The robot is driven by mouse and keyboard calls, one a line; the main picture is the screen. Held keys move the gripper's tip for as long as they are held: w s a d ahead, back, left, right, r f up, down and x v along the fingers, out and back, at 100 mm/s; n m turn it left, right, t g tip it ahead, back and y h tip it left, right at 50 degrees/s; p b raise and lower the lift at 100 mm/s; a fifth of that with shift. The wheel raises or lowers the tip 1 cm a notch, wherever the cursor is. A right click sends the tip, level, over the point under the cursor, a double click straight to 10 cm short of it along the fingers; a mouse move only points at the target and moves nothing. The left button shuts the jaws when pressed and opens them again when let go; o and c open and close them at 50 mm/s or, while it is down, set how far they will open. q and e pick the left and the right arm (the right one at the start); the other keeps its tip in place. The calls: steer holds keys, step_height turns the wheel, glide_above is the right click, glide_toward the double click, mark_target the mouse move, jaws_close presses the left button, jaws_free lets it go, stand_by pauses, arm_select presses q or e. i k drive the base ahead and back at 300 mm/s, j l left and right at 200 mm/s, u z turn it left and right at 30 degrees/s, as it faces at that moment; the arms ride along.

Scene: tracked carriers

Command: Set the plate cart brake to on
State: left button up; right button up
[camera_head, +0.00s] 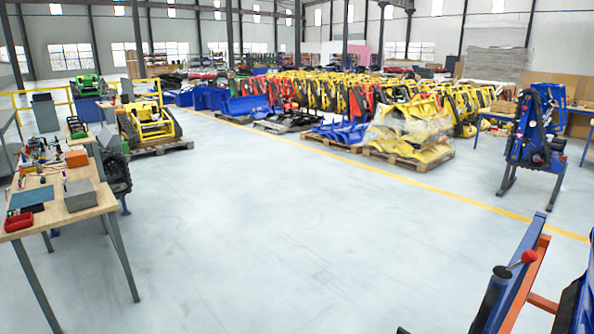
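A blue and orange frame (523,282) stands at the lower right, cut off by the picture's edge. It may be the plate cart, but I see no label on it. A lever with a red ball knob (529,256) rises from it, tilted up to the right, beside a dark blue upright post (492,297). I cannot tell whether this lever is the brake or which setting it is at. Neither of my grippers can be made out. A small dark piece at the bottom edge is too little to identify.
A wooden workbench (52,214) with tools stands at the left. A blue machine on legs (537,140) stands at the right. Yellow machines on pallets (410,160) fill the back beyond a yellow floor line (480,203). The grey floor (270,240) in the middle is clear.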

mark_target(530, 256)
steer(key=z, duration=1.1)
